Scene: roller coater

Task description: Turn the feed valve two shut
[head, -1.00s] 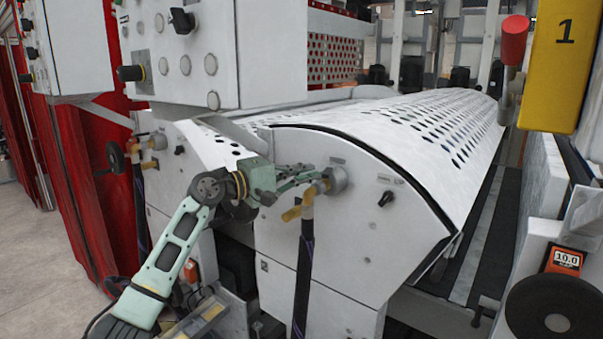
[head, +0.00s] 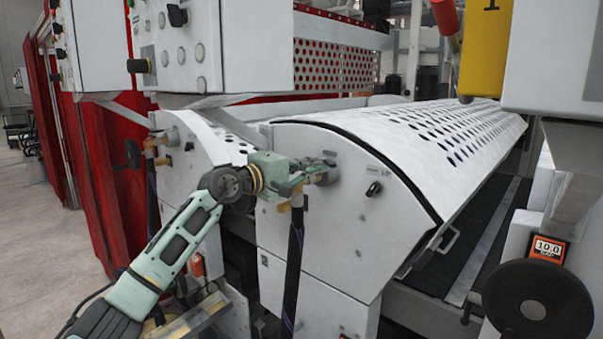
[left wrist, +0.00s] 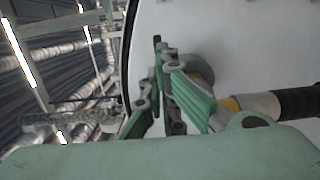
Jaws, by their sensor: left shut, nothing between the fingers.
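A valve with a round grey body (head: 332,172) sits on the white curved end panel (head: 355,225), with a black hose (head: 293,260) hanging below its yellow fitting (head: 284,207). No readable label shows whether it is feed valve two. My left gripper (head: 328,163) is shut and empty, its fingertips at the valve and partly covering it. In the left wrist view the green fingers (left wrist: 165,70) lie close together, beside the grey valve body (left wrist: 198,66) and the yellow fitting (left wrist: 230,104). I cannot tell whether they touch it. My right gripper is out of view.
A similar valve (head: 155,142) with a hose is on the unit to the left. A black knob (head: 373,189) is on the end panel right of my gripper. A control box (head: 215,50) hangs above. A black handwheel (head: 538,303) stands at the lower right.

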